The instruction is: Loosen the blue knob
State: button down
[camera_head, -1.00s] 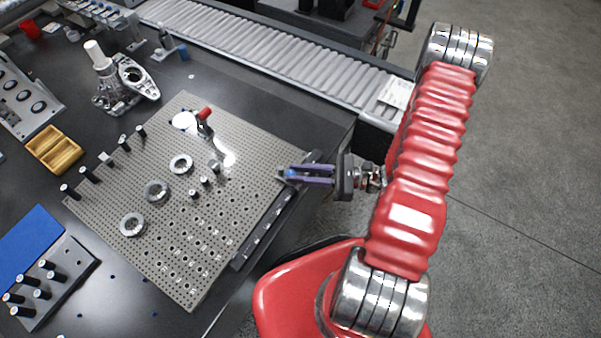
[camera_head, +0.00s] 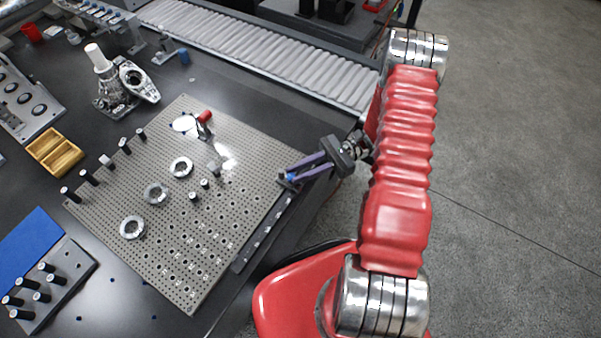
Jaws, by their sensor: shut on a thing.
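The blue knob (camera_head: 291,177) is small and sits at the right edge of the perforated grey plate (camera_head: 225,228). My gripper (camera_head: 289,177) reaches it from the right, with its two purple fingers slanting down to the left. The fingers are shut on the knob, one on each side. The fingertips hide part of the knob, and its mount below is hard to make out.
Ring-shaped parts (camera_head: 155,193) and short pins (camera_head: 204,183) stand on the plate. A red-handled clamp (camera_head: 204,120) is at its far corner. A yellow tray (camera_head: 54,151) lies to the left. A roller conveyor (camera_head: 270,60) runs behind the table.

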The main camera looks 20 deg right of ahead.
jog(key=shift+w+n+g, duration=0.1)
jog(key=shift+n+g, duration=0.3)
jog(key=shift+g, duration=0.4)
jog(key=c, duration=1.6)
grip_release()
jog(key=shift+o, duration=0.2)
jog(key=w+d, duration=0.2)
jog(key=d, duration=1.1)
jog(key=shift+w+d, duration=0.15)
jog(key=shift+d, duration=0.15)
